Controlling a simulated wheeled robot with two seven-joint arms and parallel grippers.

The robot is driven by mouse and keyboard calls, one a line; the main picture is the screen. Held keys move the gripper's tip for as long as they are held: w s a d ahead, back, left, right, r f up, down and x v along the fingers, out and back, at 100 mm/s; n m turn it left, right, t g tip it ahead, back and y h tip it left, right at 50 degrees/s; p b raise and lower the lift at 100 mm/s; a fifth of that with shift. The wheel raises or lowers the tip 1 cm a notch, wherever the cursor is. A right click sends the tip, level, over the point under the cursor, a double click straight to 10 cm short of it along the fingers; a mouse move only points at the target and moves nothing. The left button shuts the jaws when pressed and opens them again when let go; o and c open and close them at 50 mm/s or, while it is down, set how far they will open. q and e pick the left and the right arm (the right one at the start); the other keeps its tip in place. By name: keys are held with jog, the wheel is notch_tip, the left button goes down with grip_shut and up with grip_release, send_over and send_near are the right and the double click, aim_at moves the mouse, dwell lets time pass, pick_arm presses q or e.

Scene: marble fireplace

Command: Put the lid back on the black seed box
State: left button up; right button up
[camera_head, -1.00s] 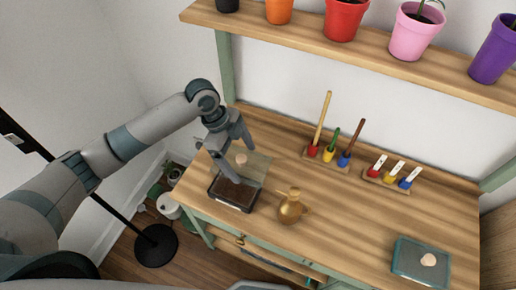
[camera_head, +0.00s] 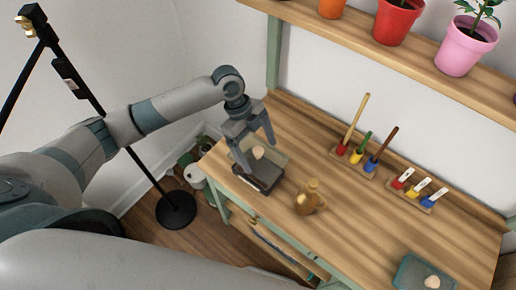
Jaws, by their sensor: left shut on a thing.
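The black seed box (camera_head: 267,186) stands near the left end of the wooden workbench. A clear lid (camera_head: 277,158) with a pale round knob (camera_head: 258,152) is over its back part. The lid looks offset towards the back, and the dark box shows in front of it. My left gripper (camera_head: 258,158) is over the box, its fingers on either side of the knob, shut on the lid. Whether the lid touches the box rim cannot be told. My right gripper is not in view.
A brass watering can (camera_head: 308,198) stands just right of the box. A teal-lidded box (camera_head: 412,272) is at the front right. Tool racks with a wooden-handled tool (camera_head: 356,120) and labelled markers (camera_head: 413,188) line the back. A potted shelf (camera_head: 345,32) hangs above. A black stand (camera_head: 176,208) is left.

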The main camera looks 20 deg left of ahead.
aim_at(258, 159)
pick_arm(q)
jog(key=shift+f+b, duration=0.55)
jog(key=shift+f, duration=0.3)
notch_tip(258, 159, down, 2)
jog(key=shift+f+b, duration=0.1)
jog(key=shift+b, duration=0.4)
jog(key=shift+f+b, duration=0.3)
jog(key=shift+f, duration=0.25)
jog(key=shift+f+b, duration=0.3)
jog(key=shift+f, duration=0.35)
jog(key=shift+p, duration=0.35)
